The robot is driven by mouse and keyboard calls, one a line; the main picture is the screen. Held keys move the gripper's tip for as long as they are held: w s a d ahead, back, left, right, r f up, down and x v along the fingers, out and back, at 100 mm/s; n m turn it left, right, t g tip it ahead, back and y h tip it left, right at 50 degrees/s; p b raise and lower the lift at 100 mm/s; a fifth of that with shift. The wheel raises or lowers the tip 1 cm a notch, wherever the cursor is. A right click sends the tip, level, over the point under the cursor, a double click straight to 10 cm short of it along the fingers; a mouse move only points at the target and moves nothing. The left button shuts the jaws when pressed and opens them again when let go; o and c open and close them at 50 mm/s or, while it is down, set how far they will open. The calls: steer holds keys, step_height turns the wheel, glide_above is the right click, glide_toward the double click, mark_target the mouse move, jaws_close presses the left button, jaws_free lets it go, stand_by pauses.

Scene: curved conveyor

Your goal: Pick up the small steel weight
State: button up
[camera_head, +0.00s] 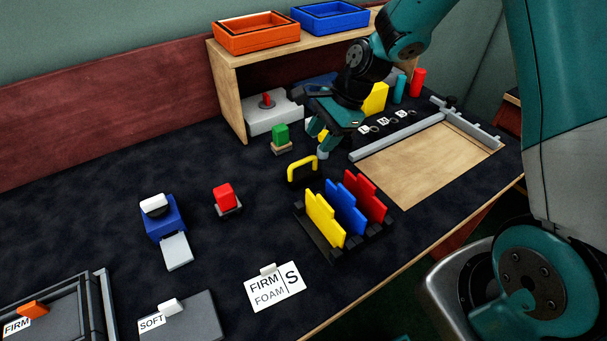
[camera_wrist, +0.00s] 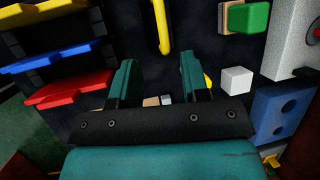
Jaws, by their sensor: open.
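My gripper (camera_head: 319,138) is open over the dark table, in front of the wooden shelf. In the wrist view its two green fingers (camera_wrist: 159,72) stand apart with bare dark surface between their tips. I cannot pick out the small steel weight with certainty. A pale grey-white cube (camera_wrist: 236,80) lies just right of the right finger in the wrist view. A tiny pale piece (camera_wrist: 166,100) and a tan piece (camera_wrist: 151,101) show low between the fingers, partly hidden by the gripper body.
A yellow handle (camera_head: 301,167) and a green block (camera_head: 280,133) stand close to the gripper. A rack with yellow, blue and red stepped plates (camera_head: 346,207) is in front. A grey box with a red knob (camera_head: 271,111) stands by the shelf (camera_head: 229,88). A wooden board (camera_head: 430,162) lies right.

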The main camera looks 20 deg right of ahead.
mark_target(304, 160)
steer(key=x, duration=0.8)
steer(key=shift+w+a+f, duration=0.2)
steer(key=shift+a, duration=0.2)
steer(key=shift+r, duration=0.1)
jaws_close()
